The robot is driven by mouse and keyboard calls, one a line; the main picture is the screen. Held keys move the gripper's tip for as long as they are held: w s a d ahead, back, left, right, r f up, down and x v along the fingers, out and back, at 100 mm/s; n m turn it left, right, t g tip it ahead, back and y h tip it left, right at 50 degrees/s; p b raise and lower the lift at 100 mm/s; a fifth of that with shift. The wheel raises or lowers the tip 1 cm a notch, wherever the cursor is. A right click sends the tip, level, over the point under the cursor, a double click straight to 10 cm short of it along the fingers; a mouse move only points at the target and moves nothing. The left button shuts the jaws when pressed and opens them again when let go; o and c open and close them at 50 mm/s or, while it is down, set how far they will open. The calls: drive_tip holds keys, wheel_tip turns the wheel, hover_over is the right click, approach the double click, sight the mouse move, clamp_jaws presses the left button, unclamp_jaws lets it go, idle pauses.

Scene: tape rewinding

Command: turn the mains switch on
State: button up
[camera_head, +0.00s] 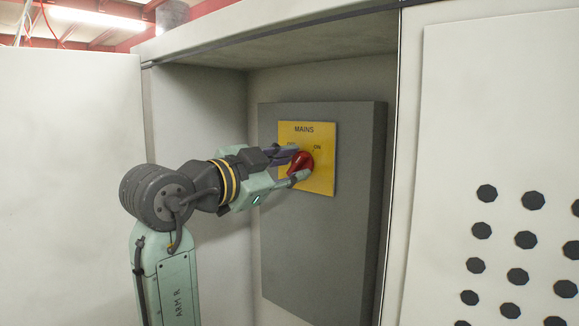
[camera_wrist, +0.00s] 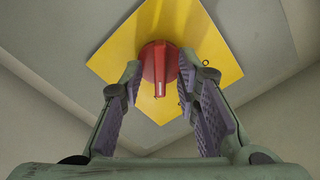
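The mains switch is a red rotary knob (camera_head: 301,162) on a yellow plate (camera_head: 322,180) marked "MAINS", with "ON" at the upper right. The plate is on the front of a grey box inside the cabinet. My gripper (camera_head: 292,166) is at the knob, its fingers on either side. In the wrist view the red knob (camera_wrist: 159,68) lies between the two spread fingertips of my gripper (camera_wrist: 159,82). Gaps show between the fingertips and the knob there. The label at the plate's upper left is partly hidden by a finger.
The grey box (camera_head: 318,240) stands in the cabinet recess. An open cabinet door (camera_head: 65,180) is at the left, and a white panel with dark round holes (camera_head: 490,100) is at the right. The recess's side wall and top edge surround my arm.

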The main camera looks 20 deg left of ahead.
drive_tip(key=v, duration=1.2)
